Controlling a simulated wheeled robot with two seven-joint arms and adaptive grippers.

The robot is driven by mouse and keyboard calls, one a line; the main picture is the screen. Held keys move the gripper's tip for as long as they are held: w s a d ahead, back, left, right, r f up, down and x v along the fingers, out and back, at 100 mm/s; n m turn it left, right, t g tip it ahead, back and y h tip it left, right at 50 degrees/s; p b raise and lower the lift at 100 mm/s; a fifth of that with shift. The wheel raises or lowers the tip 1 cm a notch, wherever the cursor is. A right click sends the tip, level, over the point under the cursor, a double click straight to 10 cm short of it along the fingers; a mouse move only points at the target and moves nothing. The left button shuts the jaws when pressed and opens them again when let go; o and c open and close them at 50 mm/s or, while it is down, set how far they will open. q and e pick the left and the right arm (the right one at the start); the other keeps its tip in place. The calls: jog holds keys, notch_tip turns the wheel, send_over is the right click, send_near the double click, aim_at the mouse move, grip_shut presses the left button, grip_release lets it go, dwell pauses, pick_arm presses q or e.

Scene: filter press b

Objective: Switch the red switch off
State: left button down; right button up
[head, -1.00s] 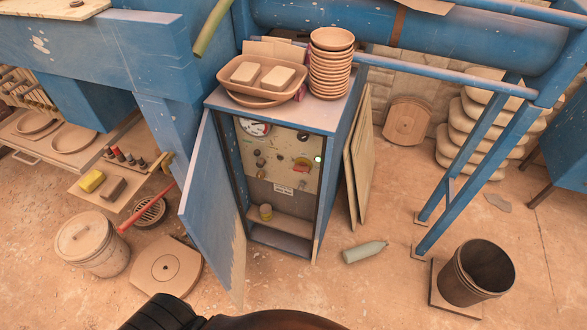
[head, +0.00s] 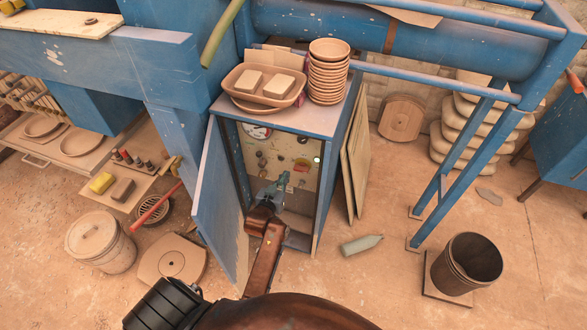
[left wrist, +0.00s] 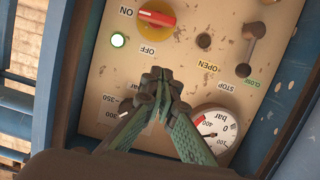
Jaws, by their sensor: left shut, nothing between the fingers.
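The red switch (left wrist: 157,17) is a red knob on a yellow base, at the top of the left wrist view. Its bar lies roughly across that picture, one end by the ON label (left wrist: 125,12); the OFF label (left wrist: 148,48) is below it. A green lamp (left wrist: 118,40) beside it is lit. My left gripper (left wrist: 158,76) is shut and empty in front of the panel, apart from the switch in the picture. In the head view my left gripper (head: 284,178) reaches into the open cabinet (head: 330,122). My right gripper is not in view.
The open blue door (head: 212,190) stands left of my arm. Stacked bowls (head: 328,75) and a tray (head: 250,98) sit on the cabinet top.

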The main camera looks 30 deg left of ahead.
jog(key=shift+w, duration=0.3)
pick_arm(q)
jog(key=shift+w, duration=0.1)
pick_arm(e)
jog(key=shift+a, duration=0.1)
pick_arm(q)
jog(key=b, duration=0.1)
send_over(294, 169)
jog(key=s, duration=0.2)
notch_tip(294, 169, down, 2)
jog(key=shift+w+d+f+b, duration=0.1)
jog(key=shift+d+f+b, duration=0.05)
jog(key=shift+f, duration=0.6)
jog(key=shift+w+d+f+b, duration=0.1)
jog(key=shift+d+f+b, duration=0.1)
jog(key=shift+f, duration=0.5)
jog(key=shift+d+f+b, duration=0.15)
jog(key=shift+f, duration=0.6)
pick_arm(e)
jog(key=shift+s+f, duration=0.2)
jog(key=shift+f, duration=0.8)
